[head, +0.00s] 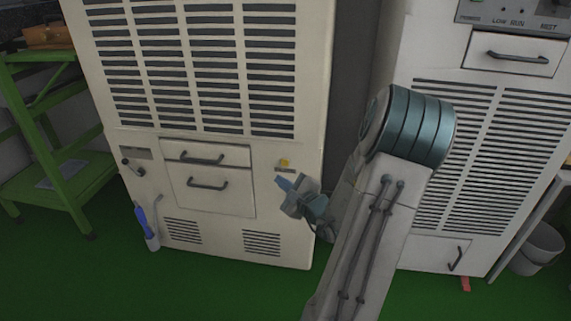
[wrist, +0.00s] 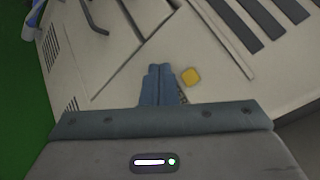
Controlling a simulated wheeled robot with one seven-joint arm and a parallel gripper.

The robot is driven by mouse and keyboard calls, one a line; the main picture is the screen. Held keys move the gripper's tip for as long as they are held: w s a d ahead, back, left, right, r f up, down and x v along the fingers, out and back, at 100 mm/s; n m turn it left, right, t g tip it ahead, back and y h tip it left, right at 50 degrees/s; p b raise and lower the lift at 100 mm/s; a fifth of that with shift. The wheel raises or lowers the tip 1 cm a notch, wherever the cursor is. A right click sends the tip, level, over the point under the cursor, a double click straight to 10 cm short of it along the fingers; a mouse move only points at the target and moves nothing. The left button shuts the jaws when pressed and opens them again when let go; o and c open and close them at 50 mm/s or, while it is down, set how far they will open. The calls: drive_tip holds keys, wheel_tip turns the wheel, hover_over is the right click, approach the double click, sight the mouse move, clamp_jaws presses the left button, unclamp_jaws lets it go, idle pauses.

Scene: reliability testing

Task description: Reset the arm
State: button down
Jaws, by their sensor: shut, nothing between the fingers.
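My arm reaches forward from the bottom of the head view and bends at a ribbed teal joint. My gripper (head: 281,181) is in front of the lower right of a cream cabinet (head: 311,100). In the wrist view my gripper (wrist: 159,70) has its two blue-grey fingers together with nothing between them. A small yellow button (head: 284,162) is on the cabinet just above the fingertips. In the wrist view the yellow button (wrist: 190,77) lies just right of the fingertips. Whether the fingers touch the cabinet I cannot tell.
The cabinet has drawers with dark handles (head: 208,184). A second cabinet (head: 441,82) stands at the right, partly behind my arm. A green shelf (head: 70,185) is at the left. A blue-handled tool (head: 143,220) is by the cabinet's lower left. A grey bin (head: 540,245) is at the far right.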

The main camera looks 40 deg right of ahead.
idle(0.8)
drive_tip(key=s+a+r+n+g+y+p, duration=0.2)
drive_tip(key=a+r+n+g+y+p, duration=0.45)
drive_tip(key=a, duration=0.75)
drive_tip(key=s+a+r+n+g+y+p, duration=0.2)
drive_tip(key=a+r+n+g+y+p, duration=0.2)
drive_tip(key=a+r+n+p, duration=0.7)
drive_tip(key=s+a+r+n+g+h+p, duration=0.1)
drive_tip(key=s+r+n+h+p, duration=0.3)
drive_tip(key=r, duration=0.5)
drive_tip(key=s+a+r+n+g+h+p, duration=0.2)
drive_tip(key=s+r+n+h+p, duration=0.3)
drive_tip(key=s+r+p, duration=0.3)
wheel_tip(320, 180, up, 2)
drive_tip(key=shift+s+a+r+g+p, duration=0.3)
drive_tip(key=shift+s+g+p, duration=0.15)
drive_tip(key=shift+p, duration=0.3)
